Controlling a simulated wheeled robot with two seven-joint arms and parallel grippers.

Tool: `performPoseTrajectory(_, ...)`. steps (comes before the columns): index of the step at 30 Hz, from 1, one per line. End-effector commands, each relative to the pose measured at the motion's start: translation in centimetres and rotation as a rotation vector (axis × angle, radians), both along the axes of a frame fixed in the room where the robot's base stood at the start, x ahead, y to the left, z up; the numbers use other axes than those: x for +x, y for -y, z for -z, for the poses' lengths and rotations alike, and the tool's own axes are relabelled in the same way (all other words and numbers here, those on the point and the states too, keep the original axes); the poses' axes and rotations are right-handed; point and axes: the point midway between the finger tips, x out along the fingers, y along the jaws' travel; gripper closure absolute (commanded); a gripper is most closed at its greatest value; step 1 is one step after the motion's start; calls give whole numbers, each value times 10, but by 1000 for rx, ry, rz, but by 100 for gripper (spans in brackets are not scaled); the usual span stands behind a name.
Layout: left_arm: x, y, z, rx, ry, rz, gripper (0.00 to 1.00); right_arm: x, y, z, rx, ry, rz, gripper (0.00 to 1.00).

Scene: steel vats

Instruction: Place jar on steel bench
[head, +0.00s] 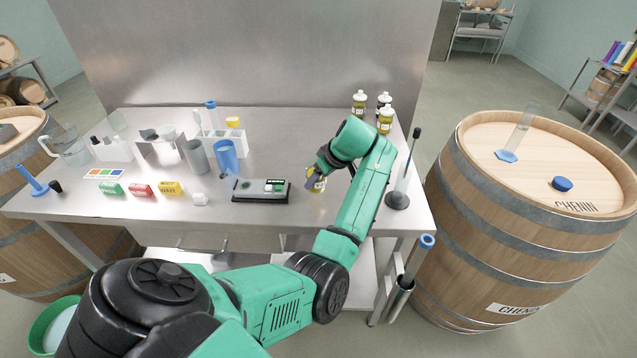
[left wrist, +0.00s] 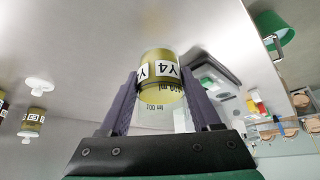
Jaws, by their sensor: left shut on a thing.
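The jar (head: 319,186) is small, with olive-yellow contents and a white label. In the left wrist view the jar (left wrist: 160,70) sits between the two dark fingers, and its label reads "Y4". My left gripper (head: 314,179) is shut on it, over the right part of the steel bench (head: 300,218), just right of the black scale. I cannot tell whether the jar's base touches the bench top. In the head view the gripper and arm partly hide the jar. My right gripper is in neither view.
Several similar jars (head: 386,121) stand at the bench's back right corner. A black scale (head: 261,190) lies left of the gripper; a rod stand (head: 398,199) is to its right. Small boxes, cups and a rack fill the left half. Barrels (head: 540,215) flank the bench.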

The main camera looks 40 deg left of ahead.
Motion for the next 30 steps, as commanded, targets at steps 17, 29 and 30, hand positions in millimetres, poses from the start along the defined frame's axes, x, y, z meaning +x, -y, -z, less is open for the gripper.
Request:
performPoseTrajectory(17,0,0,31,0,-1,0,17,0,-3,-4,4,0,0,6)
performPoseTrajectory(29,0,1,27,0,0,0,6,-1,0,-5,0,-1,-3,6)
performPoseTrajectory(30,1,4,24,0,1,2,6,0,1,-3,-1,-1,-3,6)
